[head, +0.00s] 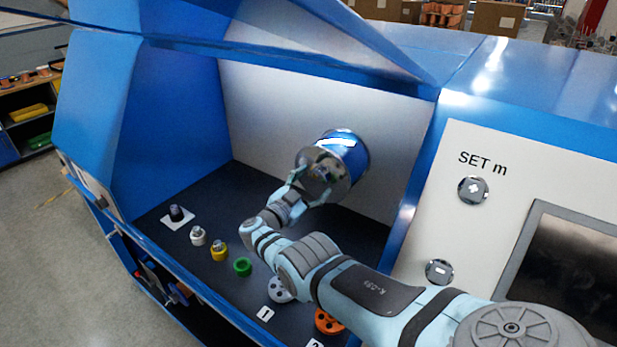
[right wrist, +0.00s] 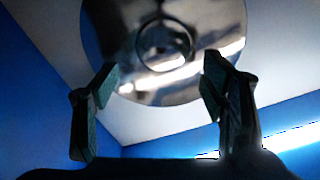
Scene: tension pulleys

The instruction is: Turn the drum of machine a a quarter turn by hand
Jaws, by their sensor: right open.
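The drum (head: 348,150) is a short cylinder with a blue band and a shiny metal end face. It sticks out of the pale back wall inside the blue machine. My right gripper (head: 317,184) is open at the drum's front end, its fingers spread across the lower part of the end face. In the right wrist view, the round metal face (right wrist: 118,30) with a central ring lies beyond the open fingertips (right wrist: 160,84). Nothing is held between them. I cannot tell whether either finger touches the drum. My left gripper is not in view.
On the dark floor of the bay stand a black knob (head: 177,213), a white one (head: 198,235), a yellow one (head: 219,250), a green ring (head: 242,266) and an orange pulley (head: 327,321). The control panel (head: 467,145) is at right. The raised blue cover (head: 300,55) overhangs the bay.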

